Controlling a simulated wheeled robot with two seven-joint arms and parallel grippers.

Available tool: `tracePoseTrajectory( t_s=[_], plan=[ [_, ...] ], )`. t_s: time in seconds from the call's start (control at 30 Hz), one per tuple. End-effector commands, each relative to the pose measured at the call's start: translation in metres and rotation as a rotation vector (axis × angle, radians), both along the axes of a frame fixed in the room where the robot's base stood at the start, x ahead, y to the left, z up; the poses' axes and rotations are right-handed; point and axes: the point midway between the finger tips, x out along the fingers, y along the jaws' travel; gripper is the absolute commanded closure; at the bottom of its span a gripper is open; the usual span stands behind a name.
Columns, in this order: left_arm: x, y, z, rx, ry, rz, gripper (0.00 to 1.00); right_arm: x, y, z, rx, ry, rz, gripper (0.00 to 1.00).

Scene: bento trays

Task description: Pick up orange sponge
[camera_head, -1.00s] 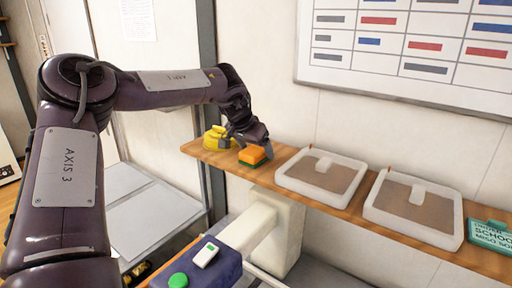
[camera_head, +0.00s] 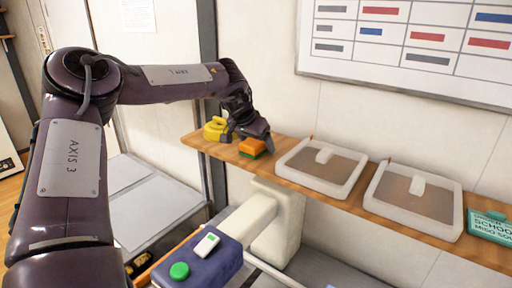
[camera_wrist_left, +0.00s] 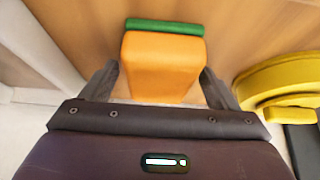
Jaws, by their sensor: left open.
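The orange sponge (camera_head: 251,147) with a green scrubbing layer lies on the wooden shelf (camera_head: 292,143). In the left wrist view the sponge (camera_wrist_left: 161,65) sits centred ahead of my left gripper (camera_wrist_left: 161,88), its green layer along the far side. My left gripper (camera_head: 249,141) is open, with one finger on each side of the sponge's near end in the wrist view. A gap shows at the left finger; I cannot tell whether either finger touches it. My right gripper is not in view.
A yellow object (camera_head: 215,128) lies on the shelf just left of the sponge. A wall stands behind the shelf.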

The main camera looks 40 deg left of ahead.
Motion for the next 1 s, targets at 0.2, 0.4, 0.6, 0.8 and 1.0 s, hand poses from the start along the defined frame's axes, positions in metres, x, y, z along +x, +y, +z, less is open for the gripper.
tracePoseTrajectory(
  t_s=[0.2, 0.4, 0.6, 0.8, 1.0],
  plan=[
    [0.0, 0.0, -0.001, 0.0, -0.001, 0.0, 0.23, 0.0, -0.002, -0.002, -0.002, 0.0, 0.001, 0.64],
    [0.0, 0.0, -0.001, 0.0, 0.0, 0.0, 0.5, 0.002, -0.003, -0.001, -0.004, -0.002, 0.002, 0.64],
    [0.0, 0.0, -0.001, 0.0, -0.001, 0.0, 0.66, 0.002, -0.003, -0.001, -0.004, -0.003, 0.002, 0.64],
    [0.0, 0.0, 0.002, 0.0, 0.0, -0.001, 0.66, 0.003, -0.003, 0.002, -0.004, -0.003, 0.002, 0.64],
    [0.002, 0.0, 0.021, 0.003, -0.007, 0.0, 0.66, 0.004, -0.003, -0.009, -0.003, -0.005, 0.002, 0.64]
  ],
)
